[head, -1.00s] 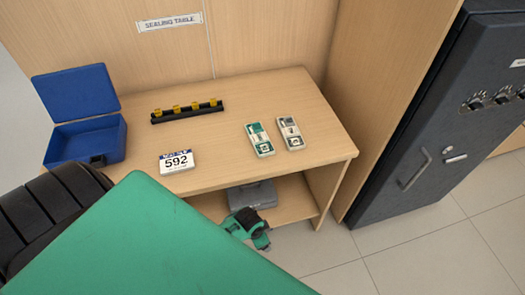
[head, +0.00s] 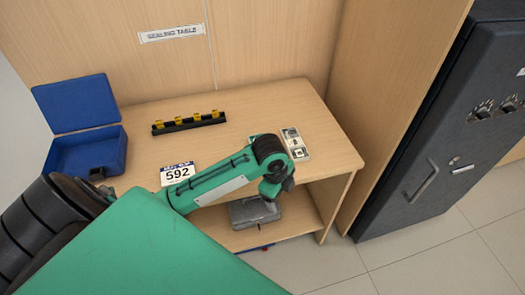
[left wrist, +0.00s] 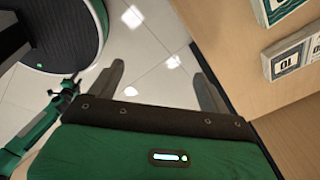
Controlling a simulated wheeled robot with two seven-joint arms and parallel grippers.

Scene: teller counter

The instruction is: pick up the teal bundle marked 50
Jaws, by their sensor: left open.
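The wooden table (head: 320,165) also holds an open blue box (head: 80,150), a black rack with yellow pieces (head: 188,123) and a 592 card (head: 177,174). A grey object (head: 253,212) sits on the shelf below. A wooden panel and dark safe (head: 430,150) stand right.

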